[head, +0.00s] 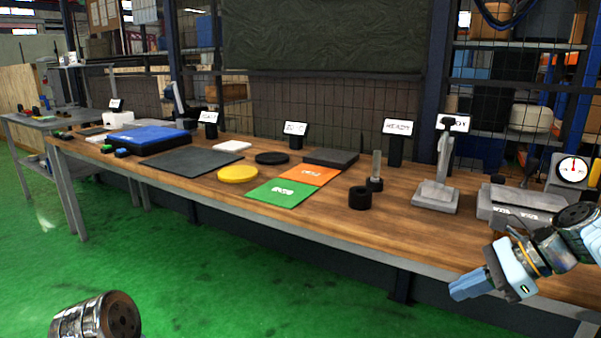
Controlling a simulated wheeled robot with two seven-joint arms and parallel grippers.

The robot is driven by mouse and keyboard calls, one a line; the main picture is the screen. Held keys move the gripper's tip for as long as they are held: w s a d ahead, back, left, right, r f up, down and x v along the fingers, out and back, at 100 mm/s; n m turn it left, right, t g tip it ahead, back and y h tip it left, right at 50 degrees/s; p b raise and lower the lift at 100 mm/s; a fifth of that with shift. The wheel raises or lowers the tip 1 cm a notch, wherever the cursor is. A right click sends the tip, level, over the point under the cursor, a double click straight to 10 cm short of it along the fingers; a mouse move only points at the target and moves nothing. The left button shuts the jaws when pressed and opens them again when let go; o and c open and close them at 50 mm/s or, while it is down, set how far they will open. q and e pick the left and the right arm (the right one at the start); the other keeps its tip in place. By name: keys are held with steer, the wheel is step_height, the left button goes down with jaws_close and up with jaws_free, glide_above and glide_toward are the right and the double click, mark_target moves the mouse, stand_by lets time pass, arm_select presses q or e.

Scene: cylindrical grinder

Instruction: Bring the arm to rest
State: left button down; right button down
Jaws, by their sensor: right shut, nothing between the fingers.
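My right gripper (470,287) comes in from the right edge, with its light-blue body in front of the bench's front edge. Its fingers point left and slightly down. It is shut and holds nothing, and it looks apart from the things on the bench. Part of my left arm (97,318) shows at the bottom left, over the green floor. The left gripper is outside the picture.
A long wooden bench (330,226) carries a green mat (281,193), an orange mat (308,174), a yellow disc (238,173), a black ring (360,197), a grey stand (436,194) and a dial gauge (572,169). The green floor (240,285) before the bench is clear.

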steer(key=w+a+f+n+g+h, duration=0.1)
steer(key=a+f+n, duration=0.25)
steer(key=f, duration=1.15)
steer(key=w+a+f+n+g+h, duration=0.1)
steer(key=a+f+n, duration=0.3)
steer(key=f, duration=1.1)
steer(key=s+a+f+n+h, duration=0.1)
steer(key=s+a+f+n, duration=0.4)
steer(key=s+f, duration=0.3)
steer(key=s+a+f+n+h, duration=0.1)
steer(key=s+a+f+n, duration=0.5)
steer(key=s+f, duration=0.3)
steer(key=shift+a+f+g, duration=0.15)
steer(key=shift+f+g, duration=0.05)
steer(key=shift+g, duration=0.2)
